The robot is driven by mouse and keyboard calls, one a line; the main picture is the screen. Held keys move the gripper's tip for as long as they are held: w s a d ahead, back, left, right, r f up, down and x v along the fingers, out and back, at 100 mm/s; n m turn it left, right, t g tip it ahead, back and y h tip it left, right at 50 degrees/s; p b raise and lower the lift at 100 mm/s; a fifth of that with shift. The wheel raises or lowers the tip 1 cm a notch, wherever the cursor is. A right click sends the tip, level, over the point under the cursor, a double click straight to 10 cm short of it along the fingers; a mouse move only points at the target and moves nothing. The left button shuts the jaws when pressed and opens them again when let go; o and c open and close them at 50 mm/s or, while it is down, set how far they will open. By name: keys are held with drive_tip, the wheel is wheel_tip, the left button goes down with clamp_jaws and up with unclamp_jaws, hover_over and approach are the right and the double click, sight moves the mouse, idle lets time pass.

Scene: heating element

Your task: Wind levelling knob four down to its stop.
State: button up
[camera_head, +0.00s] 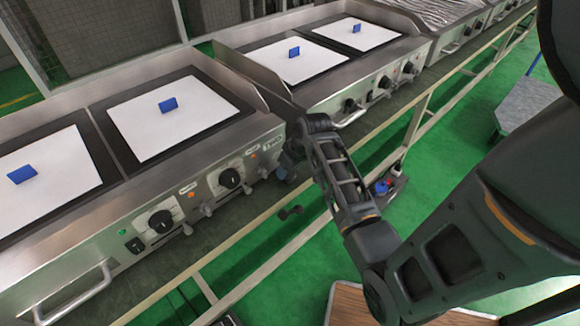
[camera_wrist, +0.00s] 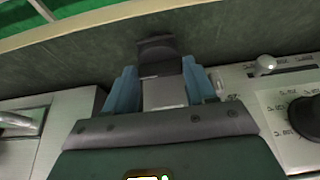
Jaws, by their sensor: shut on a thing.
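In the wrist view my gripper (camera_wrist: 159,78) has its two blue fingers on either side of a grey, block-like part (camera_wrist: 164,94) with a dark rounded end (camera_wrist: 157,46). It is shut on this part, which appears to be a levelling knob; no number on it is readable. In the head view my gripper (camera_head: 286,172) is low at the front right corner of the nearer griddle (camera_head: 262,150), beside the gap between two griddles. My wrist and the griddle hide most of the held part there.
White plates with blue blocks (camera_head: 168,104) lie on the griddles. Black control knobs (camera_head: 229,178) and small levers line the front panels; another knob (camera_wrist: 306,116) is right of my gripper in the wrist view. A long bench rail (camera_head: 262,225) runs below, above the green floor.

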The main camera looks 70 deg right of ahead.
drive_tip(key=shift+c, duration=1.1)
drive_tip(key=shift+a+r+m+p, duration=0.15)
drive_tip(key=shift+m+p, duration=0.15)
drive_tip(key=shift+p, duration=0.35)
drive_tip(key=o, duration=1)
drive_tip(key=shift+o, duration=0.2)
drive_tip(key=v, duration=0.7)
drive_tip(key=shift+r+m+p, duration=0.2)
drive_tip(key=shift+m+p, duration=0.1)
drive_tip(key=shift+p, duration=0.05)
